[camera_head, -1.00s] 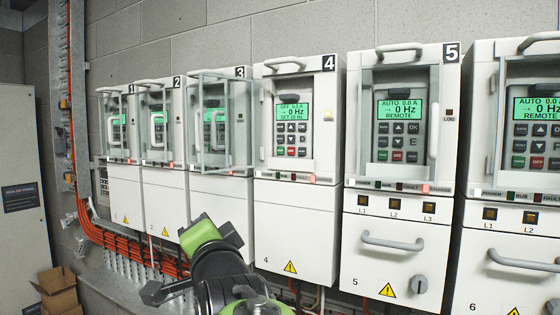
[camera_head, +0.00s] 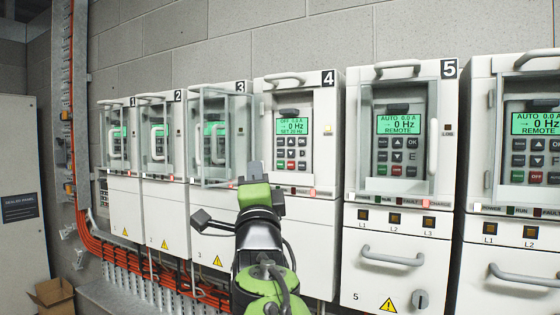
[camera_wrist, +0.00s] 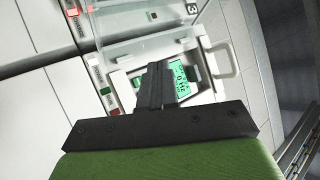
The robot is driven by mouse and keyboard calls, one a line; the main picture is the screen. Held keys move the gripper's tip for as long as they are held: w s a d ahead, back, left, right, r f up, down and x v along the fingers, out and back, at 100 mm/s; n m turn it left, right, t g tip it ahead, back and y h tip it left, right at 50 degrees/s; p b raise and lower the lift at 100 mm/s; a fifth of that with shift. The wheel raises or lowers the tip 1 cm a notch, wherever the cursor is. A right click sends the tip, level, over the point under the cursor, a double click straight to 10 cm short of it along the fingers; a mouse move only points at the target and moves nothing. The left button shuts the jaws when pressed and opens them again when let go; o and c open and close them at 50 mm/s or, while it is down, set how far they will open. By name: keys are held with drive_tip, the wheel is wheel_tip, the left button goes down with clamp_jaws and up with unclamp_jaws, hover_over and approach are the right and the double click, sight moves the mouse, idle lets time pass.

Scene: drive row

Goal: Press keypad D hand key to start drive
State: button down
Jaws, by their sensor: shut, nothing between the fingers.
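Several drive cabinets stand in a row along the wall. No D label is legible. The number 4 cabinet has a grey keypad (camera_head: 293,141), its green display (camera_head: 292,125) reading OFF, 0 Hz, SET 20 Hz. Its small keys are below; their legends are too small to read. My gripper (camera_head: 256,170) is shut and empty, pointing up at that cabinet's lower left, apart from the keys in the picture. In the wrist view my fingertips (camera_wrist: 155,68) cover part of a keypad; its green display (camera_wrist: 181,73) shows beside them, and its keys are mostly hidden.
Cabinet 3's clear cover (camera_head: 213,118) stands swung outward, just left of my gripper. Cabinet 5 (camera_head: 404,195), at right, has a closed window and shows AUTO, REMOTE. Orange cables (camera_head: 110,250) run below the left cabinets. A cardboard box (camera_head: 54,297) sits low at left.

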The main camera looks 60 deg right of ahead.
sight(275, 170)
drive_tip(key=shift+w+d+p, duration=0.15)
drive_tip(key=shift+d+p, duration=0.25)
drive_tip(key=shift+d, duration=1.25)
drive_tip(key=shift+w+d+p, duration=0.15)
drive_tip(key=shift+d+p, duration=0.25)
drive_tip(key=shift+d, duration=1.2)
drive_tip(key=shift+d, duration=0.1)
drive_tip(key=shift+w+d, duration=0.1)
drive_tip(key=shift+d, duration=0.2)
drive_tip(key=shift+d, duration=0.35)
drive_tip(key=shift+a, duration=0.15)
drive_tip(key=shift+a+b, duration=0.65)
drive_tip(key=shift+b, duration=0.1)
